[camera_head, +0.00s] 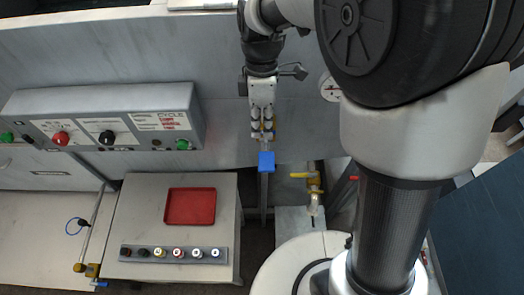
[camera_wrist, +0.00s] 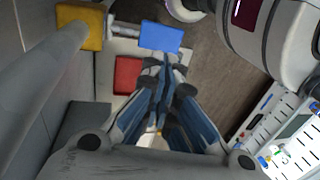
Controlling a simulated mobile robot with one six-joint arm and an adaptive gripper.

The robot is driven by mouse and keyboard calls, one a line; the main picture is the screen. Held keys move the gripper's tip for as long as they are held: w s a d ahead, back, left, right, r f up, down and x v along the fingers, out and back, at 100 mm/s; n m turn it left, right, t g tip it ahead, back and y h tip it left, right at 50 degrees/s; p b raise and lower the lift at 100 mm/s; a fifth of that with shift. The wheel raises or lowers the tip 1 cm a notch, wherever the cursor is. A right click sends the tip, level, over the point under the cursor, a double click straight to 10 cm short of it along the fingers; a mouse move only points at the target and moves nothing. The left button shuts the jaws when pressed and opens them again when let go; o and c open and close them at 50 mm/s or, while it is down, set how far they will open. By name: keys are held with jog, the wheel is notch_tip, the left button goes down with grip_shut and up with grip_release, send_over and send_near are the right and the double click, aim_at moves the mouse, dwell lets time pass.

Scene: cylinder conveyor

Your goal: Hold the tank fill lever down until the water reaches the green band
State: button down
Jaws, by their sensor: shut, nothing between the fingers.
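A lever with a blue pad (camera_head: 266,161) stands out from the grey machine front, in the middle of the head view. The blue pad also shows in the wrist view (camera_wrist: 161,37), just beyond the fingertips. My gripper (camera_head: 263,140) is shut and empty, right at the blue pad; I cannot tell whether it touches. In the wrist view the closed fingertips (camera_wrist: 162,64) lie just below the pad. I cannot make out a water level or a green band in either view.
A control box (camera_head: 100,117) with knobs is at left. Below it a grey stand carries a red tray (camera_head: 190,220) and a row of buttons (camera_head: 175,253). A yellow valve handle (camera_head: 300,175) is right of the lever. A yellow block (camera_wrist: 95,28) shows in the wrist view.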

aim_at(262, 163)
jog(key=x, duration=0.9)
jog(key=shift+f+b, duration=0.1)
jog(key=shift+b, duration=0.35)
jog(key=shift+s+f+t+b, duration=0.2)
jog(key=shift+t+b, duration=0.2)
jog(key=shift+b, duration=0.05)
jog(key=shift+f+b, duration=0.1)
jog(key=shift+b, duration=0.2)
jog(key=f+t+b, duration=0.1)
jog(key=s+f+t+b, duration=0.1)
jog(key=b, duration=0.1)
jog(key=shift+a+b, duration=0.1)
jog(key=shift+b, duration=0.2)
jog(key=shift+s+f+b, duration=0.2)
jog(key=shift+f+b, duration=0.45)
jog(key=shift+f, duration=0.3)
dwell(4.3)
